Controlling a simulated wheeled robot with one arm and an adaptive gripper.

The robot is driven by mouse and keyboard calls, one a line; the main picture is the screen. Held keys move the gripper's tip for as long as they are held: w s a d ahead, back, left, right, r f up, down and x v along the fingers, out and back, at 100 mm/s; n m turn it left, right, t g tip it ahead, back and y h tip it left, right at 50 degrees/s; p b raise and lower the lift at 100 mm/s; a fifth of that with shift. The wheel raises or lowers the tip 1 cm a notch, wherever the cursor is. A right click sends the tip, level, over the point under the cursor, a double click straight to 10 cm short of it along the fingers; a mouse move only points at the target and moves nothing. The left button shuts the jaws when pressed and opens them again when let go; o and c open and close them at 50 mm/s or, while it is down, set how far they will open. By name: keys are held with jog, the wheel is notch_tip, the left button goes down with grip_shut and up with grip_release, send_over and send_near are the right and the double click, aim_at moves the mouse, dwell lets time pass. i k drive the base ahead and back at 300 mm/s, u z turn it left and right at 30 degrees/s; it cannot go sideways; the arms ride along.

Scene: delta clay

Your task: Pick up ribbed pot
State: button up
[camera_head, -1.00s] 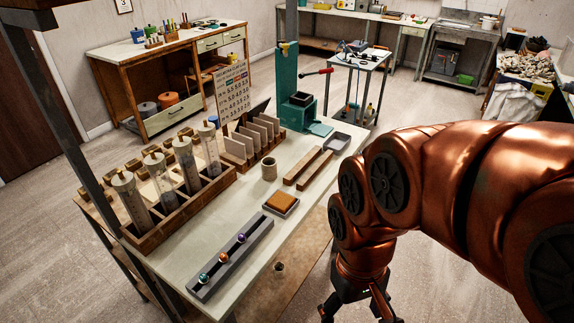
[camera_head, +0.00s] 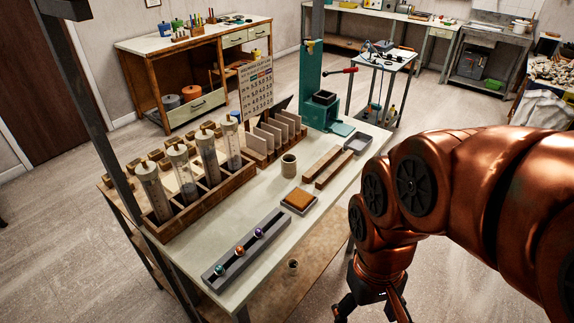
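A small beige cylindrical pot (camera_head: 289,166) stands upright on the pale worktable (camera_head: 262,213), near its middle. Faint texture shows on its side, but ribs are too small to make out. A second small pot (camera_head: 292,266) stands on the brown lower shelf (camera_head: 318,261), below the table's right edge. I cannot tell which of the two is ribbed. My gripper (camera_head: 372,312) hangs at the bottom of the view, right of the table and of both pots. Its fingers are spread apart with nothing seen between them. The lowest finger parts are near the picture's edge.
A grey rail with coloured balls (camera_head: 236,258), an orange-brown block in a tray (camera_head: 298,200) and wooden bars (camera_head: 322,162) lie around the table pot. A rack of tall cylinders (camera_head: 187,207) stands left. A green press (camera_head: 313,87) stands behind. Floor right of the table is open.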

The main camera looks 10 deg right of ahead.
aim_at(289, 166)
jog(key=u, duration=0.05)
jog(key=k, duration=1.1)
jog(key=u, duration=0.85)
jog(key=i, duration=1.55)
jog(key=z, duration=0.55)
